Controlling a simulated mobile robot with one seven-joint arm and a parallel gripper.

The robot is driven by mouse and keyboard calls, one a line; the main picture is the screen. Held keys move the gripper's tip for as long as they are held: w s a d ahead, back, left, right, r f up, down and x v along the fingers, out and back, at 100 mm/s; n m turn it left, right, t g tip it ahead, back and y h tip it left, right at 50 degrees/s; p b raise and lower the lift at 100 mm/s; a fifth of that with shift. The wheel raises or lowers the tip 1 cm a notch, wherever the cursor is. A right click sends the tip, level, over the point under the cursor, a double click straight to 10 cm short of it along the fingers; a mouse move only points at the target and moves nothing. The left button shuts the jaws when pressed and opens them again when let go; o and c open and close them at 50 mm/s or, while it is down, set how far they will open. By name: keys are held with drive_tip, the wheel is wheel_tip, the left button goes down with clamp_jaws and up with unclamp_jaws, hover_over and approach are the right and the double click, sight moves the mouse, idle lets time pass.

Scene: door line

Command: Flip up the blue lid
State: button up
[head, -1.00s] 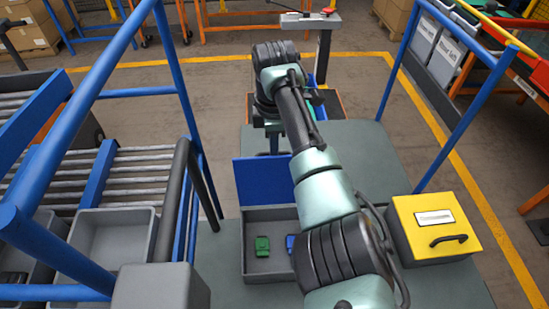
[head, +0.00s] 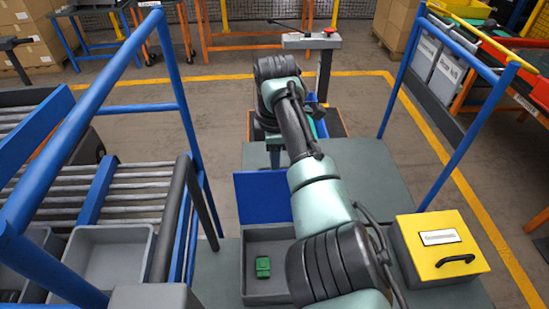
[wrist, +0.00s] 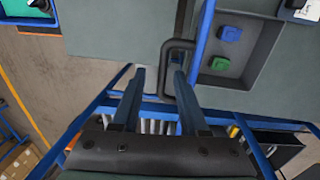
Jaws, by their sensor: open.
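The blue lid (head: 262,197) stands upright at the far edge of a grey box (head: 247,262) in the head view. In the wrist view the lid (wrist: 205,32) shows nearly edge-on, with a dark loop handle (wrist: 167,82) on its outer side. My gripper (wrist: 159,71) is open at this handle, with one bar of the loop between its fingertips. I cannot tell whether a finger touches it. A green block (head: 263,267) lies in the box. A blue block (wrist: 229,34) beside it shows in the wrist view. My arm hides my gripper in the head view.
A box with a yellow lid (head: 425,257) and black handle stands right of my arm. Blue rails (head: 178,110) rise at left and right. Grey trays (head: 113,258) and rollers (head: 135,197) are at the left. The bench (head: 375,175) behind is mostly clear.

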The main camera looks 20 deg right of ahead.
wheel_tip(320, 180, up, 13)
drive_tip(key=s+b, duration=0.1)
drive_tip(key=b, duration=0.1)
drive_tip(key=shift+s+a, duration=0.15)
drive_tip(key=shift+s, duration=0.1)
drive_tip(key=shift+f, duration=0.1)
